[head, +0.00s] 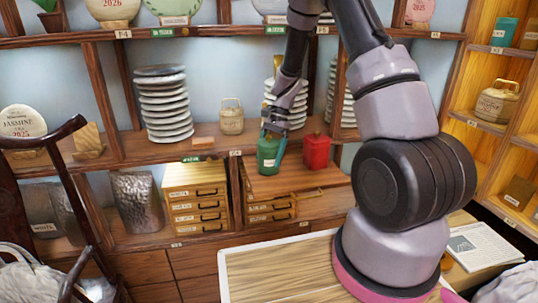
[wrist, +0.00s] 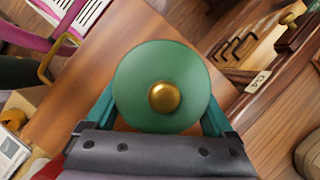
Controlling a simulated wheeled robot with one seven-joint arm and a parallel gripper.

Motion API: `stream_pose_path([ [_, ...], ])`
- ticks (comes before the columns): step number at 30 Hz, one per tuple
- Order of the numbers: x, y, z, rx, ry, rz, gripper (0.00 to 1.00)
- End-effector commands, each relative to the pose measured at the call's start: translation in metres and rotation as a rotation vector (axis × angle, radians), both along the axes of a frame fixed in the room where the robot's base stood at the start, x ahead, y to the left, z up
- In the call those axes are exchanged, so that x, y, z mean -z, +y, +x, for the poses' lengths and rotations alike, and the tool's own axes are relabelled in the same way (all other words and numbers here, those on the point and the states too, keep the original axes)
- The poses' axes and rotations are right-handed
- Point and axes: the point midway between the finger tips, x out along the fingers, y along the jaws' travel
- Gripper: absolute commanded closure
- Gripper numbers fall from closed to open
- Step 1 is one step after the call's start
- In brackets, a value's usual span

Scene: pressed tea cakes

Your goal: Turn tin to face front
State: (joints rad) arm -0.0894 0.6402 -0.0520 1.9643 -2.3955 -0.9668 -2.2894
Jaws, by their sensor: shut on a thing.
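A green tin (head: 267,153) stands on a wooden shelf board in the head view, upright as far as I can see. In the wrist view the green tin (wrist: 190,88) is seen from above, with its round lid and brass knob. My gripper (head: 273,137) comes down on it from above, and its teal fingers (wrist: 160,120) lie on either side of the tin, shut on it. A red tin (head: 316,151) stands just right of it on the same board.
Small drawers (head: 196,197) stand left of the board, with more drawers (head: 270,207) below it. A stack of pale discs (head: 165,105) and a small canister (head: 231,116) stand on the shelf to the left. A wooden table (head: 275,275) lies in front, and a chair (head: 45,175) is at left.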

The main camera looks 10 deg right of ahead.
Motion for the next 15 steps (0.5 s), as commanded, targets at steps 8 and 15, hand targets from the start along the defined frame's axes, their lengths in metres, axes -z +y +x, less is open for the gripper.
stream_pose_path([
  [8, 0.0021, 0.0004, 0.0000, 0.002, 0.000, 0.000, 1.00],
  [15, 0.0021, 0.0005, 0.0000, 0.004, -0.001, 0.000, 0.00],
])
